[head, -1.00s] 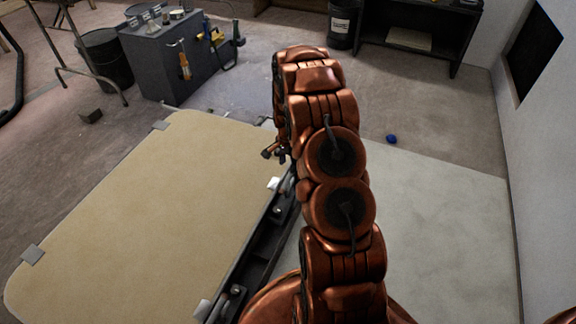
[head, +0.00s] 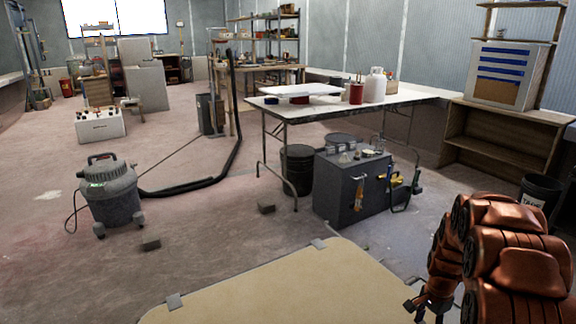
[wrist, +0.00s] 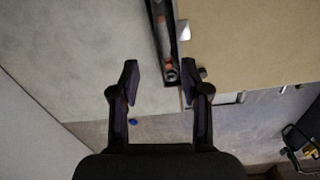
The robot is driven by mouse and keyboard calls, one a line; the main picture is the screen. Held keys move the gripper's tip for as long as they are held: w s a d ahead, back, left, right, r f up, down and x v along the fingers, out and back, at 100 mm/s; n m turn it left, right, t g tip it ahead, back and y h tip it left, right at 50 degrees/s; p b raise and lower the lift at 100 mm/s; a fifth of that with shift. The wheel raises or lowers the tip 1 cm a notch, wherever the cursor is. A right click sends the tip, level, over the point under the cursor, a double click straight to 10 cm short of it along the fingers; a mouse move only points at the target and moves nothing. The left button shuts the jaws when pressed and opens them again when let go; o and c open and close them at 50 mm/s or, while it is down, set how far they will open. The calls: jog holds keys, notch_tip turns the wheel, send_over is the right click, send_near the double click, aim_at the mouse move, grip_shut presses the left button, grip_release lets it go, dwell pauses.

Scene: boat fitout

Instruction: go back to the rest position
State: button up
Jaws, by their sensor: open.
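My gripper (wrist: 158,85) is open in the wrist view, with nothing between its two dark fingers. Below it lie a pale grey surface, a dark rail (wrist: 165,45) and a tan panel (wrist: 250,40). In the head view my copper arm is at the lower right, and the gripper (head: 428,305) shows small at its left edge, over the right side of the tan panel (head: 290,290). The fingers are too small there to make out well.
A grey cabinet (head: 340,195) with tools stands beyond the panel, beside a white-topped table (head: 340,108). A shop vacuum (head: 108,195) with a black hose is at left. A black bucket (head: 540,195) stands at right. A small blue thing (wrist: 133,121) lies on the floor.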

jog(key=s+a+r+n+p, duration=0.2)
jog(key=s+a+r+p, duration=0.2)
jog(key=r, duration=0.5)
jog(key=s+a+r+n+p, duration=0.2)
jog(key=s+a+r+p, duration=0.2)
jog(key=r, duration=0.6)
jog(key=s+a+r+n+p, duration=0.2)
jog(key=s+a+r+p, duration=0.2)
jog(key=r, duration=0.5)
jog(key=s+a+r+n+p, duration=0.3)
jog(key=s+r+p, duration=0.4)
jog(key=s+r, duration=0.3)
jog(key=s+a+r+n+g+p, duration=0.1)
jog(key=s+a+r+n+p, duration=0.3)
jog(key=s+r+p, duration=0.4)
jog(key=shift+s+a+r+n, duration=0.3)
jog(key=shift+s+a+r, duration=0.5)
jog(key=shift+s+r, duration=0.8)
jog(key=shift+s+f, duration=0.2)
jog(key=shift+f, duration=0.05)
